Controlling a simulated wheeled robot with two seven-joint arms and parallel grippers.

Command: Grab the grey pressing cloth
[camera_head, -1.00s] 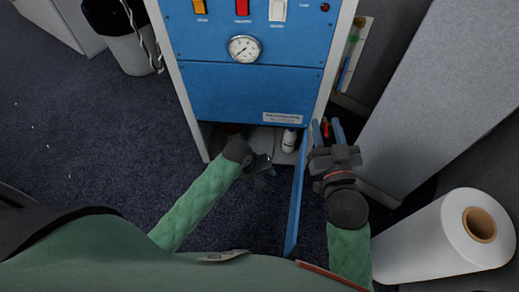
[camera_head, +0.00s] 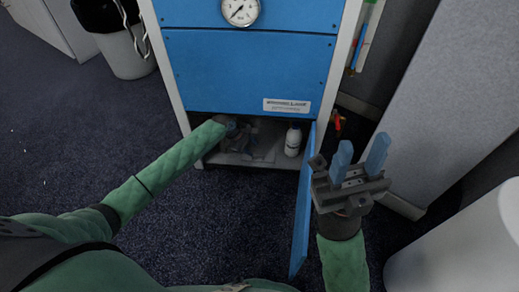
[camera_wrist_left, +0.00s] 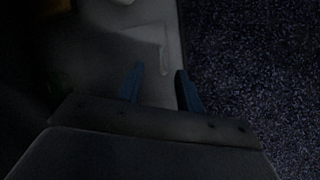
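My left gripper (camera_head: 258,150) reaches into the open lower compartment of the blue machine, partly hidden in shadow. In the left wrist view its two blue fingers (camera_wrist_left: 160,88) stand apart. A pale grey flat shape (camera_wrist_left: 148,45) with a raised edge lies just beyond them; it may be the grey pressing cloth, but the dark view does not let me tell it surely from the shelf. I cannot tell whether the fingers touch it. My right gripper (camera_head: 360,154) is open and empty, pointing up, to the right of the blue door.
The blue door (camera_head: 303,210) stands open between my arms. A white bottle (camera_head: 292,141) stands on the compartment shelf, right of my left gripper. A grey panel (camera_head: 440,100) and a white roll (camera_head: 460,245) are on the right. A bin (camera_head: 122,50) stands at upper left.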

